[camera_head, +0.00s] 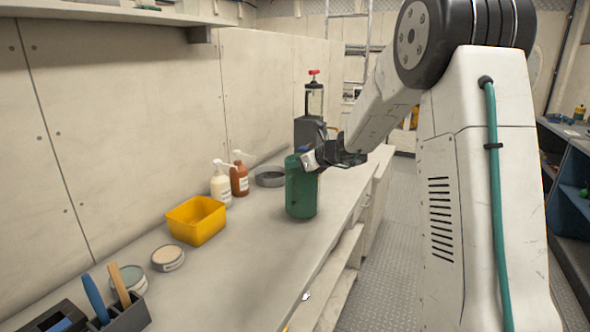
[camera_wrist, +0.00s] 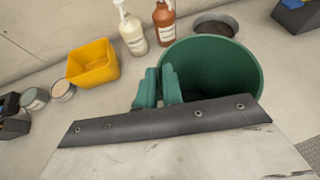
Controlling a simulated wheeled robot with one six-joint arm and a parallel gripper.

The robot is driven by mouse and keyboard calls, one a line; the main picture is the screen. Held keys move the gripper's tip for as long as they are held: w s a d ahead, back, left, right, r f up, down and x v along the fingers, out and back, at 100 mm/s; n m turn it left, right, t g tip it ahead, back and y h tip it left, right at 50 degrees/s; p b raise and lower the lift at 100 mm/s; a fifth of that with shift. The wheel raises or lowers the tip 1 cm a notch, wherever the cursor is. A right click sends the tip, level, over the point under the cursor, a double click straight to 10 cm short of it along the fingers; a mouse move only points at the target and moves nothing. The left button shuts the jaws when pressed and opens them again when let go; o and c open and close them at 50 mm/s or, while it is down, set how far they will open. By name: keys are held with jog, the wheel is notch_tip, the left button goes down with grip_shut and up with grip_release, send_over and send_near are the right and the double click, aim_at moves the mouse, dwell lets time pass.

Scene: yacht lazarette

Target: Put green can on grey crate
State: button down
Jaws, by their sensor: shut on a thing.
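The green can (camera_head: 301,192) is upright at the right part of the counter, near its front edge. In the wrist view its wide open top (camera_wrist: 225,75) shows just beyond the gripper mount. My gripper (camera_wrist: 158,88) is shut on the can at its near-left rim; the exact grip is partly hidden. In the head view the dark gripper end reaches the can's top from the right. I cannot tell whether the can's base touches the counter. A dark grey box (camera_head: 309,131), possibly the grey crate, stands behind the can; it also shows at the wrist view's upper right (camera_wrist: 296,17).
A yellow bin (camera_head: 196,222), a cream pump bottle (camera_head: 221,186), a brown pump bottle (camera_head: 239,178) and a round grey dish (camera_head: 270,178) stand along the wall. Tins and a tool holder (camera_head: 122,316) are at lower left. The front middle of the counter is clear.

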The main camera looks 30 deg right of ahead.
jog(key=shift+f, duration=0.8)
jog(key=c, duration=1.5)
grip_release()
jog(key=shift+f, duration=0.1)
jog(key=shift+c, duration=0.2)
